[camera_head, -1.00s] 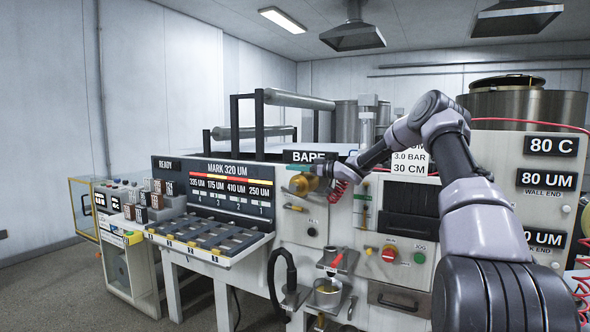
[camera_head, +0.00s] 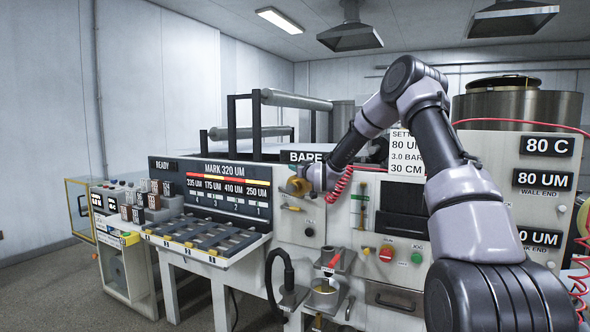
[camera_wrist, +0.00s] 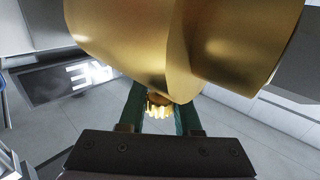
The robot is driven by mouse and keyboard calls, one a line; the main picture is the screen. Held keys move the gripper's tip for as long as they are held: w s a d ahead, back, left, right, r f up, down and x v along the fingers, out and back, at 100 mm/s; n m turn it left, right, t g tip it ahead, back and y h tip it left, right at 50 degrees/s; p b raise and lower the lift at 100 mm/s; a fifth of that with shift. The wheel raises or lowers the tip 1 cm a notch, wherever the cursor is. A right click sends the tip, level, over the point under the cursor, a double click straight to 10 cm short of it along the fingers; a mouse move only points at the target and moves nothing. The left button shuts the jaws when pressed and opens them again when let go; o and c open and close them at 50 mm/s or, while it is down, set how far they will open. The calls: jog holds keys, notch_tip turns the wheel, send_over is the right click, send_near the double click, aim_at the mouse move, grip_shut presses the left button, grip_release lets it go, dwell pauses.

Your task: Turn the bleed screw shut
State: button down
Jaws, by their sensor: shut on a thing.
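The bleed screw (camera_wrist: 158,106) is a small brass knurled knob under a large brass body (camera_wrist: 185,45) in the wrist view. My gripper (camera_wrist: 160,112) has its two green fingers on either side of the knob and is shut on it. In the head view my gripper (camera_head: 311,181) is at the brass body (camera_head: 297,187) on the white front panel, below the BARE sign. The screw itself is too small to make out there. How far the screw is turned cannot be told.
A brass lever (camera_head: 290,208) and a black knob (camera_head: 309,232) sit just below on the panel. A red coiled hose (camera_head: 340,186) hangs close to my wrist. A red button (camera_head: 386,253) and a green button (camera_head: 417,257) are lower right. A tray of slots (camera_head: 205,232) juts out at left.

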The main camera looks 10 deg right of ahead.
jog(key=m+h, duration=0.2)
jog(key=h, duration=0.1)
jog(key=m+h, duration=0.1)
jog(key=h, duration=0.2)
jog(key=m+h, duration=0.2)
jog(key=shift+d+m+h, duration=0.3)
jog(key=shift+d+h, duration=0.1)
jog(key=m+g+h, duration=0.1)
jog(key=h, duration=0.1)
jog(key=d+m+g+h, duration=0.1)
jog(key=m+h, duration=0.1)
jog(key=shift+s+r+h, duration=0.1)
jog(key=shift+s+h, duration=0.05)
jog(key=shift+h, duration=0.25)
jog(key=shift+s+d+m+g+h, duration=0.1)
jog(key=shift+d+m+g+h, duration=0.15)
jog(key=shift+m+g+h, duration=0.5)
jog(key=shift+s+d+m+g+h, duration=0.1)
jog(key=shift+d+m+g+h, duration=0.1)
jog(key=shift+m+g+h, duration=0.55)
jog(key=shift+h, duration=0.4)
jog(key=c, duration=0.6)
grip_release()
jog(key=v, duration=1)
jog(key=shift+s+a, duration=0.2)
jog(key=shift+s, duration=0.15)
